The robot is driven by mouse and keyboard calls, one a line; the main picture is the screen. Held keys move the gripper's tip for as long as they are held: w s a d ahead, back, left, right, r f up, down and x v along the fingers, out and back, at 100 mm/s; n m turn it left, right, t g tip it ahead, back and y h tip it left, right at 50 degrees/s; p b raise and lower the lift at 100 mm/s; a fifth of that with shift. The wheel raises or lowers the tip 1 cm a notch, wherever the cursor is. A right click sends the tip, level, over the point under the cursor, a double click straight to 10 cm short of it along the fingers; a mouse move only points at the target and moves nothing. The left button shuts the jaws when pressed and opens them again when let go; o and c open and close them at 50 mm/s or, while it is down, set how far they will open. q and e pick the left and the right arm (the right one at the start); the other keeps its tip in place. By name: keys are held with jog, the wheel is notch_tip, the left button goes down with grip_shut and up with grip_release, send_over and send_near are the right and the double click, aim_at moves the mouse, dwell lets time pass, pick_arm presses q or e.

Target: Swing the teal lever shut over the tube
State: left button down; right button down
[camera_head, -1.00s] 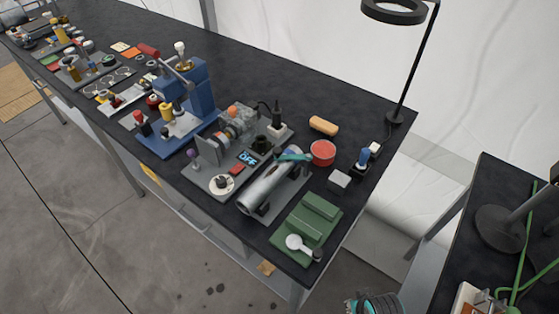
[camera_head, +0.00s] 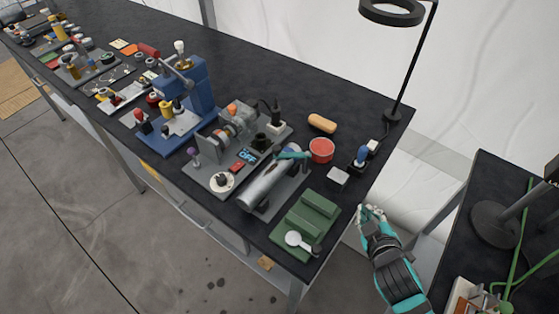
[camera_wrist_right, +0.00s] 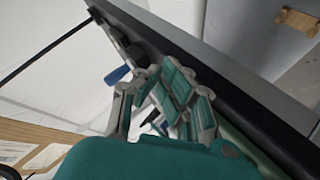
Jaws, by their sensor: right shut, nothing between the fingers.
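The teal lever (camera_head: 292,155) is at the far end of a grey tube (camera_head: 262,189) and points out to the right. The tube lies slanted in a grey holder near the table's right end. Whether the lever touches the tube is too small to tell. My right gripper (camera_head: 371,211) is off the table's right edge, to the right of and nearer than the lever, and well apart from it. Its fingers are together and empty; they also show in the right wrist view (camera_wrist_right: 165,88). The lever is not clearly seen there. My left gripper is not in view.
A green block fixture (camera_head: 312,212) stands at the front right corner. A red round container (camera_head: 321,150), a grey cube (camera_head: 338,176) and a blue-handled item (camera_head: 361,156) are near the lever. A lamp post (camera_head: 411,65) rises at the back right corner.

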jog(key=w+a+r+n+t+y, duration=0.1)
jog(key=r+n, duration=0.1)
jog(key=w+a+r+n+t+y, duration=0.1)
jog(key=a+n, duration=0.1)
jog(key=w+a+r+n+t+y, duration=0.1)
jog(key=r+n+y, duration=0.1)
jog(key=shift+w+a+r, duration=0.2)
jog(key=shift+a+r, duration=0.15)
jog(key=s+a+r+n+g+y, duration=0.2)
jog(key=s+a+n+g+y, duration=0.15)
jog(key=a+n+y, duration=0.8)
jog(key=shift+n+t+h, duration=0.25)
jog(key=shift+n+h, duration=0.6)
jog(key=w+a+p, duration=0.1)
jog(key=w, duration=0.2)
jog(key=w+a+p, duration=0.2)
jog(key=w, duration=0.1)
jog(key=w+a+p, duration=0.1)
jog(key=w+a, duration=0.1)
jog(key=w, duration=0.2)
jog(key=shift+w+a+f, duration=0.1)
jog(key=shift+a+f, duration=0.15)
